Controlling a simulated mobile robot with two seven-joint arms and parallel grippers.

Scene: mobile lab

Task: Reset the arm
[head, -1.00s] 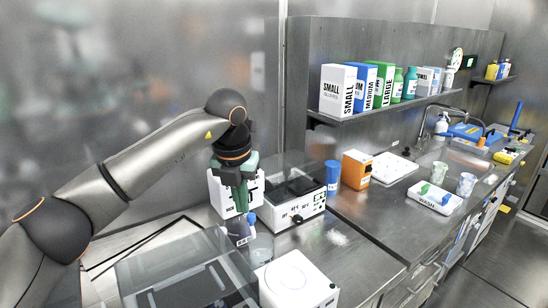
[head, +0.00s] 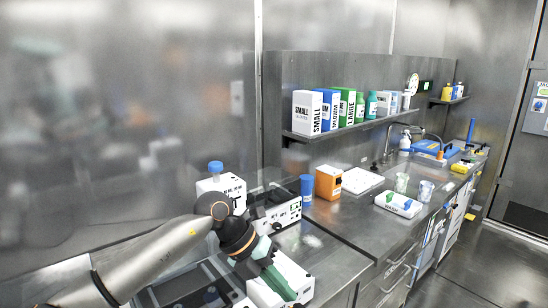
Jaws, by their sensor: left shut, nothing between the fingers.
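My left arm comes in from the lower left. Its green-fingered gripper (head: 280,282) is shut and empty, tilted down to the right. In the picture it lies over a white machine (head: 296,268) at the front of the bench, covering part of it; I cannot tell whether they touch. My right gripper is not in view.
Behind my wrist are a white device (head: 231,186) with a blue-capped item (head: 215,168) and a black-and-white instrument (head: 283,214). A blue cylinder (head: 307,188), an orange box (head: 328,182), a white tray (head: 362,180) and a wash pack (head: 400,204) stand farther right.

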